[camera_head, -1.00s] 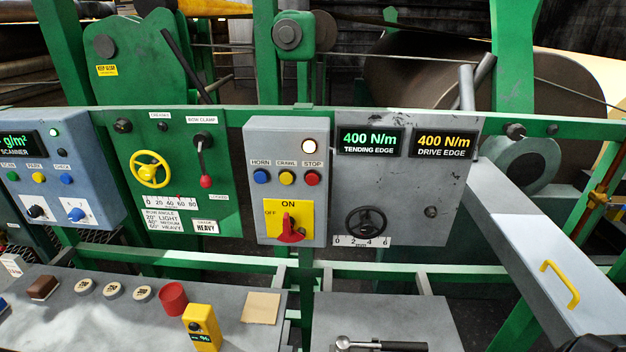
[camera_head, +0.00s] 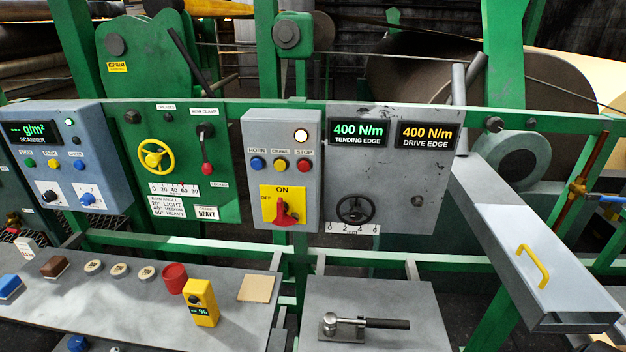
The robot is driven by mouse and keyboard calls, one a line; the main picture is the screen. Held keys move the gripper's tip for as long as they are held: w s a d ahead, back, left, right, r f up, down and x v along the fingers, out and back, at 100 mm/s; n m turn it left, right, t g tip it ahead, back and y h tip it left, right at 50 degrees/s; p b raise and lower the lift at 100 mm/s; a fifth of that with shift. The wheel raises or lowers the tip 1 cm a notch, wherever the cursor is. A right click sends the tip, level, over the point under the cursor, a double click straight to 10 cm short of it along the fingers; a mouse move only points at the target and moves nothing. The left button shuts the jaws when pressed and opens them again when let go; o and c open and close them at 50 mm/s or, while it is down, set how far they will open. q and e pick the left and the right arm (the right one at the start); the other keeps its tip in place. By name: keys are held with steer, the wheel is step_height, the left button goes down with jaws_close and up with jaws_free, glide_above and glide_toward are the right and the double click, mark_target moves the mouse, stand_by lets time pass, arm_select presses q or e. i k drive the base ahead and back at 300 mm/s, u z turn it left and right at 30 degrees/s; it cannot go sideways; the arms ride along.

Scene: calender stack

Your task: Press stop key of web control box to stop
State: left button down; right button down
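The web control box (camera_head: 300,185) is a grey box on the green frame, near the middle of the head view. Its red stop key (camera_head: 304,164) sits under a STOP label, right of the yellow crawl key (camera_head: 281,164) and the blue horn key (camera_head: 257,164). A round lamp (camera_head: 301,135) above them is lit pale white. Below, a red rotary switch (camera_head: 285,212) sits on a yellow plate marked ON and OFF. Neither of my grippers shows in the view. Nothing covers the keys.
A grey panel (camera_head: 410,180) with tension displays adjoins on the right. A green panel with a yellow handwheel (camera_head: 155,156) is on the left. A bench (camera_head: 110,300) with small items and a plate with a ratchet tool (camera_head: 365,323) lie below. A grey beam (camera_head: 500,215) juts forward at right.

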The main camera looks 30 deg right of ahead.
mark_target(303, 166)
steer(key=k, duration=1.05)
steer(key=u, duration=0.4)
steer(key=i, duration=0.4)
steer(key=u, duration=0.6)
steer(key=i, duration=1.4)
steer(key=z, duration=1.05)
steer(key=i, duration=0.2)
steer(key=z, duration=0.35)
